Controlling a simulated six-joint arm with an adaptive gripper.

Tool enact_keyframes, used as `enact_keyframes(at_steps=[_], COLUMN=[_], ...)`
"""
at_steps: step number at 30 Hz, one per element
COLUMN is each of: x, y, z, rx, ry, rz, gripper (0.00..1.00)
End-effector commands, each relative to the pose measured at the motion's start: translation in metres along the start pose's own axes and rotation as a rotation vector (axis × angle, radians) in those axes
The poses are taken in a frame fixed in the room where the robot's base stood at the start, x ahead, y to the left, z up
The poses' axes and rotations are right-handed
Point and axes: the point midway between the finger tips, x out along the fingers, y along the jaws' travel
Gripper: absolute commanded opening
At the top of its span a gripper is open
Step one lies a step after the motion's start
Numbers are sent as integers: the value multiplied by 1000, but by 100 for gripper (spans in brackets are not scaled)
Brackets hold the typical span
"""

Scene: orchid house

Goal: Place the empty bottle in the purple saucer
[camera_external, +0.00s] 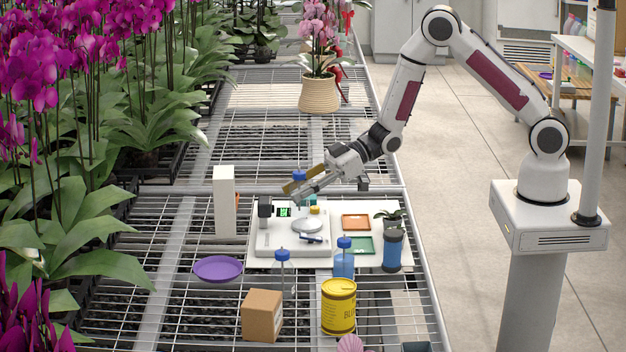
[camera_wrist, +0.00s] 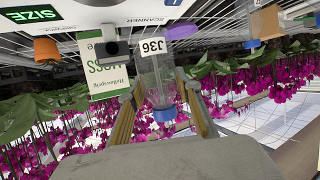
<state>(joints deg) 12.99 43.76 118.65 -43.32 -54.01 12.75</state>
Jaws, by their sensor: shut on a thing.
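My gripper (camera_external: 303,184) is above the white scanner station, shut on a clear bottle with a blue cap (camera_external: 299,176). In the wrist view the bottle (camera_wrist: 158,85) sits between the fingers, cap towards me, with a "J36" tag; no contents show in it. The purple saucer (camera_external: 218,269) lies on the wire bench, left of the station and apart from the bottle. It also shows at the top of the wrist view (camera_wrist: 182,31). Another clear bottle with a blue cap (camera_external: 283,257) stands on the bench right of the saucer.
A white box (camera_external: 223,200) stands behind the saucer, a cardboard box (camera_external: 262,316) in front. A blue bottle (camera_external: 344,262), yellow tin (camera_external: 339,308) and dark blue jar (camera_external: 392,250) stand to the right. Orange (camera_external: 355,222) and green (camera_external: 358,245) trays lie on the white board.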

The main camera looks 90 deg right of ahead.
Motion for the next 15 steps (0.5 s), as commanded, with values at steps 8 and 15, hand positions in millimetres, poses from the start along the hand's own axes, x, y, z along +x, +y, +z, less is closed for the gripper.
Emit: enact_keyframes(at_steps=[8,15], x=[60,109], y=[-34,-66], z=[-29,-55], rx=[-3,6], ry=[2,2], rz=[-4,16], gripper=[17,17])
